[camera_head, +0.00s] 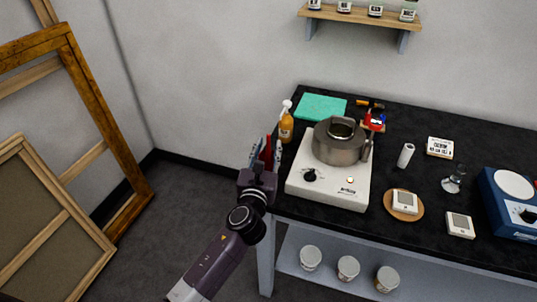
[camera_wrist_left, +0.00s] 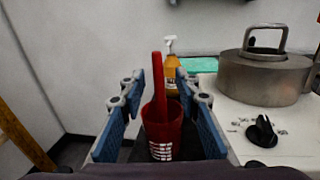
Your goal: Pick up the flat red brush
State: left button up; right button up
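A red flat-handled thing, seemingly the flat red brush (camera_wrist_left: 158,78), stands upright in a red cup (camera_wrist_left: 160,132) with white print in the left wrist view. A narrow strip of red (camera_head: 268,146) shows between my fingers in the head view, at the table's left edge. My left gripper (camera_head: 262,153) is open, its blue-padded fingers on either side of the brush and cup. In the left wrist view the gripper (camera_wrist_left: 161,90) shows gaps on both sides and no clear contact. The brush's lower end is hidden in the cup. My right gripper is not in view.
A spray bottle (camera_head: 286,124) stands just behind the cup. A white hot plate (camera_head: 328,190) with a metal pot (camera_head: 338,150) is close on the right. The black table (camera_head: 400,235) carries several small items. Wooden frames (camera_head: 95,120) lean at the left.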

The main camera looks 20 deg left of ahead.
pick_arm(q)
jog(key=shift+w+a, duration=0.15)
jog(key=shift+w, duration=0.7)
jog(key=shift+c, duration=0.4)
grip_shut()
